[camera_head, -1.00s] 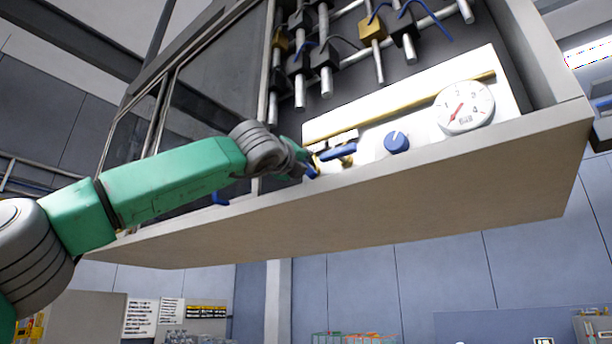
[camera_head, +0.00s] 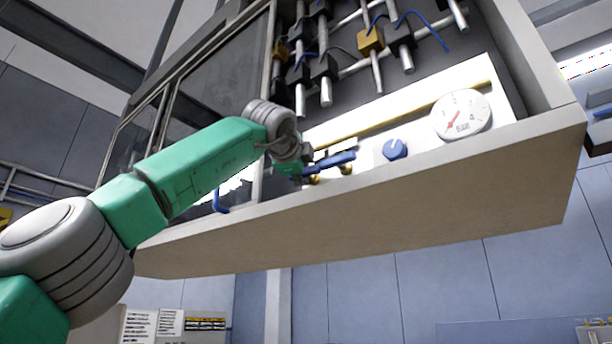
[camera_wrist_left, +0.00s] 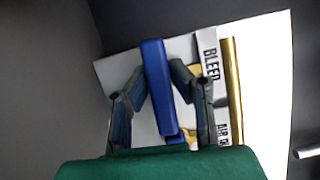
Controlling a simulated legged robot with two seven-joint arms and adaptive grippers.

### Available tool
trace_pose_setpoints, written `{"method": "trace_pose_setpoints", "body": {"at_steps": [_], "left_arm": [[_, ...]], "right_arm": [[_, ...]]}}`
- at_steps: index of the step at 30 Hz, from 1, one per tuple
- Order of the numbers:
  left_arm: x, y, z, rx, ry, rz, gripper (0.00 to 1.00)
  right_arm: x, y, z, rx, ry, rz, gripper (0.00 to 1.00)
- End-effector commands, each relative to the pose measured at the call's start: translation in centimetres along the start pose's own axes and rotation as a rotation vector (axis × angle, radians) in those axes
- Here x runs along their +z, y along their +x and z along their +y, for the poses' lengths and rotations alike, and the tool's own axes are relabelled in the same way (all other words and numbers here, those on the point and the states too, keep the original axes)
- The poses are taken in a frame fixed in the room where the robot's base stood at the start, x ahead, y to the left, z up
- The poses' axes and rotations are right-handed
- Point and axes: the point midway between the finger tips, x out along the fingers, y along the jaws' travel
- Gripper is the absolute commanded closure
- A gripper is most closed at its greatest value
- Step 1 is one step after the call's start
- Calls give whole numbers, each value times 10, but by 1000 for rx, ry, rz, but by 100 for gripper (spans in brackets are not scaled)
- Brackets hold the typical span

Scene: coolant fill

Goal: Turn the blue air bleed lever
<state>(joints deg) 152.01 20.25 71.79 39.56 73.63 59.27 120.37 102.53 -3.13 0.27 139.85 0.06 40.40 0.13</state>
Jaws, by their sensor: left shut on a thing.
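The blue air bleed lever (camera_head: 336,160) sits low on the white panel, left of the blue knob, its long bar nearly level and tilting up to the right. In the left wrist view the blue lever (camera_wrist_left: 158,85) runs lengthwise between the two fingers, beside a label reading BLEED and AIR. My left gripper (camera_wrist_left: 160,76) is shut on the lever, one finger on each side. In the head view my left gripper (camera_head: 298,168) is at the lever's left end, its fingers partly hidden by the wrist. My right gripper is not in view.
A blue knob (camera_head: 395,149) and a round gauge (camera_head: 461,114) sit right of the lever. A brass pipe (camera_head: 400,112) runs above it. The cabinet's front ledge (camera_head: 400,210) lies just below. Valves and pipes (camera_head: 325,70) hang above. Another blue handle (camera_head: 219,201) is lower left.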

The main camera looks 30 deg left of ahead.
Motion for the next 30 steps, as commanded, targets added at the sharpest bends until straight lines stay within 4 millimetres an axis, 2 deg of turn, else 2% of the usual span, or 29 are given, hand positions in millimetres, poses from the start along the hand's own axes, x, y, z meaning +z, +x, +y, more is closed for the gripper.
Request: {"method": "trace_pose_setpoints", "body": {"at_steps": [7, 21, 22, 24, 30], "left_arm": [[2, 1, 2, 30, -61, -4, 100], [1, 1, 3, 37, -72, -3, 100], [1, 2, 3, 37, -72, -3, 80], [1, 2, 3, 36, -72, -3, 62], [0, 2, 2, 34, -71, -2, 62]], "right_arm": [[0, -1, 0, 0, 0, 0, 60], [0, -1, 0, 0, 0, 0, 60], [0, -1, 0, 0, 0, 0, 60], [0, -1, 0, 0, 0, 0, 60], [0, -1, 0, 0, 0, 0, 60]]}}
